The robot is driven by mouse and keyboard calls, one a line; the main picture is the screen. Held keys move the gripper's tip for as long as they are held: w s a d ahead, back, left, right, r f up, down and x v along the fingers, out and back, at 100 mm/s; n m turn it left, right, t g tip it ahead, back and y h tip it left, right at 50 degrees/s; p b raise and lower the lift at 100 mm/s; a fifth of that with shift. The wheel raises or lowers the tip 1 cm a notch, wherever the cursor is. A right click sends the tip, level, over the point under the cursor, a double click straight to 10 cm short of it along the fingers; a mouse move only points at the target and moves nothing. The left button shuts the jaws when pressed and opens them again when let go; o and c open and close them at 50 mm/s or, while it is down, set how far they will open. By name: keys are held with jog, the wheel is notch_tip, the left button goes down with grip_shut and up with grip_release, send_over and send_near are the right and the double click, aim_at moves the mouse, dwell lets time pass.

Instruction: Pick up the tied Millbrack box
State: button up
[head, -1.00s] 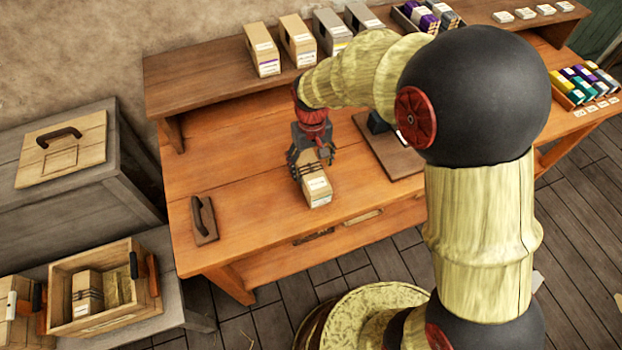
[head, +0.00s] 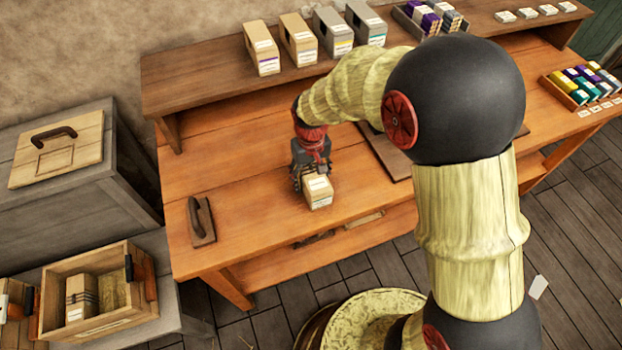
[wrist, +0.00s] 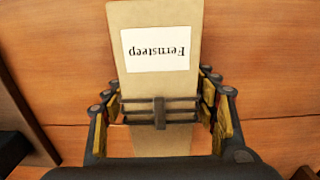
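A cardboard box (head: 318,191) stands on the workbench below my gripper (head: 311,178). In the wrist view this box (wrist: 158,83) is tied with dark bands and buckled, and its white label reads "Fernsteep", not Millbrack. My gripper (wrist: 161,112) is open, with one finger along each side of the box near the bands. Strips of bench show between the finger pads and the box; contact at the tips cannot be told. Another tied cardboard box (head: 82,297) sits in an open wooden crate (head: 110,325) at lower left; its label is unreadable.
A raised shelf (head: 200,90) at the back of the workbench (head: 245,215) carries cardboard and grey boxes. A handled tool (head: 201,220) lies at the bench's left. A lidded chest (head: 60,210) stands farther left. A dark board (head: 393,160) lies right of the gripper.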

jog(key=c, duration=0.9)
jog(key=shift+r, duration=0.15)
